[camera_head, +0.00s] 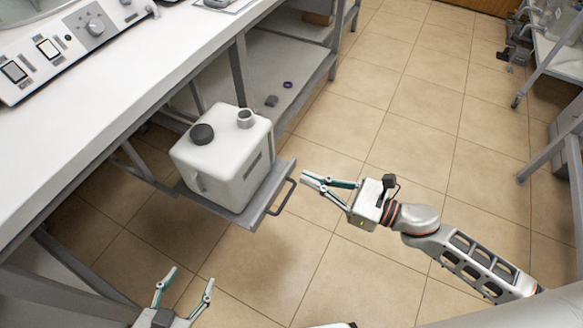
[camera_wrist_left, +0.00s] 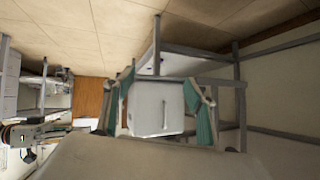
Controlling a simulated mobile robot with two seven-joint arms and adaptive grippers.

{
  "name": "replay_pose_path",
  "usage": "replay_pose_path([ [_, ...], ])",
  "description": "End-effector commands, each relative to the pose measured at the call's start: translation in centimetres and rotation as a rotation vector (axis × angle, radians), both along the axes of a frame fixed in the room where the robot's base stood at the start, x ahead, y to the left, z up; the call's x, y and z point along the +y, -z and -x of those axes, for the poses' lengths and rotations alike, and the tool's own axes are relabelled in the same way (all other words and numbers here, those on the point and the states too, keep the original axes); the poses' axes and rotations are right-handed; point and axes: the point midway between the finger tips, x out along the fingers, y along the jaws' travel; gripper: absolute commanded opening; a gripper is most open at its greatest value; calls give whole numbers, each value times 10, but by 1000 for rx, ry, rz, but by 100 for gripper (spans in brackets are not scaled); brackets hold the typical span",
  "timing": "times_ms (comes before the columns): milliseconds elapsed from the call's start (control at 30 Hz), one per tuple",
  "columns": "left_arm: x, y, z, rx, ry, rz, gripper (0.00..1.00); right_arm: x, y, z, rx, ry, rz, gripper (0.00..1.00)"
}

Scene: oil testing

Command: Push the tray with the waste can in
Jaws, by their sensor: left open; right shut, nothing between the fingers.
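The waste can (camera_head: 226,155) is a white box-shaped can with a black cap and a short open spout on top. It stands upright on the grey tray (camera_head: 258,212), which sticks out from under the bench. The tray has a bar handle (camera_head: 284,196) at its right end. My right gripper (camera_head: 316,182) is shut and empty, just right of the handle with a small gap seen. My left gripper (camera_head: 190,282) is open and empty at the bottom, below the tray in the picture. In the left wrist view the can (camera_wrist_left: 155,108) shows beyond the open left fingers (camera_wrist_left: 158,105).
The white bench (camera_head: 120,85) with a control panel (camera_head: 85,35) runs along the left. A lower shelf (camera_head: 285,70) holds small items behind the can. A wheeled rack (camera_head: 560,60) stands at the far right. The tiled floor (camera_head: 430,120) between is clear.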

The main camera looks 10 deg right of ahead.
Motion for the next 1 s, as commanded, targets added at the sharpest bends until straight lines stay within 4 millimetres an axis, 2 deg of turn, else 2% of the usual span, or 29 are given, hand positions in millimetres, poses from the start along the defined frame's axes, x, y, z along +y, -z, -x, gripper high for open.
replay_pose_path([
  [267,0,-5,-4,-10,-7,5,56,42,-4,-32,-4,1,-5,0],
  [600,1,6,5,14,-10,3,56,90,-2,-66,1,3,-3,0],
  [800,1,5,5,14,-10,2,56,102,-1,-75,2,3,-4,0],
  [1000,1,3,4,10,-10,3,56,105,-1,-76,3,3,-4,0],
])
